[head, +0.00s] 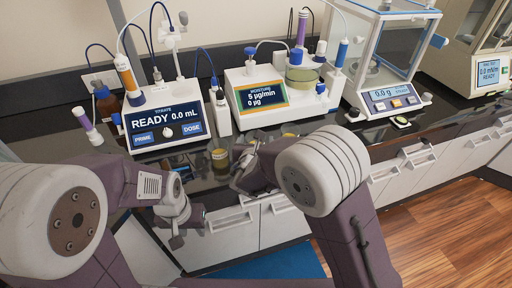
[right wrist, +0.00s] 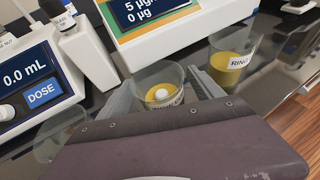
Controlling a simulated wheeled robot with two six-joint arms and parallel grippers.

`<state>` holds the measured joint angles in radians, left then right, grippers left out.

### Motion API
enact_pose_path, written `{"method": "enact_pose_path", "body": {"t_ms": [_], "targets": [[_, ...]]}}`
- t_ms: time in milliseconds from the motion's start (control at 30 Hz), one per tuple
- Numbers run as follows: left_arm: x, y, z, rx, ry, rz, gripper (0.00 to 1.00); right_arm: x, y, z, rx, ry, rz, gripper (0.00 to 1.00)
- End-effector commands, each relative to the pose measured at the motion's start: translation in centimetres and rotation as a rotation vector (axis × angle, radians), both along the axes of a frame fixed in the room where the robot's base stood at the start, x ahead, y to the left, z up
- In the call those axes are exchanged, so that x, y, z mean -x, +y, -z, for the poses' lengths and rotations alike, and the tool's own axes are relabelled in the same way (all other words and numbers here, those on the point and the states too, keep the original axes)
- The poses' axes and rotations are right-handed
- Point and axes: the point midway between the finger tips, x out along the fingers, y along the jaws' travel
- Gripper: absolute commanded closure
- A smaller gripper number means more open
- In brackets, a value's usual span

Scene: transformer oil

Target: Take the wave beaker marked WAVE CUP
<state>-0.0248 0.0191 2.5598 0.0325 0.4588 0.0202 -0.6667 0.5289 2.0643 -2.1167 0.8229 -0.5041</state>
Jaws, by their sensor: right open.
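A second beaker (right wrist: 232,58) there has a label starting "RIN". I cannot read WAVE CUP on any beaker. My right gripper (head: 242,172) is open, right of the amber beaker.
The titration unit (head: 165,118), moisture meter (head: 265,98) and balance (head: 385,100) line the back. A faint clear vessel (right wrist: 58,138) shows at left in the right wrist view. White drawers (head: 410,178) lie below the counter edge. The counter strip in front of the instruments is narrow.

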Motion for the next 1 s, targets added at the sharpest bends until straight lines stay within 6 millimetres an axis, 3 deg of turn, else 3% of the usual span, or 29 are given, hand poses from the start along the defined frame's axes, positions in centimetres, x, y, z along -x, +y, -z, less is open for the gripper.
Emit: {"method": "enact_pose_path", "body": {"t_ms": [133,367,467,633,667,1000], "targets": [[0.0,0.0,-0.2,0.0,0.0,0.0,0.64,-2.0,-0.2,0.8,-0.001,0.001,0.003,0.24],[0.0,0.0,-0.2,0.0,0.0,0.0,0.64,-2.3,-0.2,1.0,-0.001,0.0,0.0,0.24],[0.0,0.0,-0.2,0.0,0.0,0.0,0.64,-2.3,-0.2,1.0,-0.001,0.001,0.0,0.46],[0.0,0.0,-0.2,0.0,0.0,0.0,0.64,-2.3,-0.2,0.9,-0.001,0.001,0.0,0.94],[0.0,0.0,-0.2,0.0,0.0,0.0,0.64,-2.3,-0.2,0.9,-0.001,0.0,0.0,0.97],[0.0,0.0,-0.3,0.0,0.0,0.0,0.64,-2.3,-0.2,0.2,-0.002,-0.001,0.001,0.97]]}}
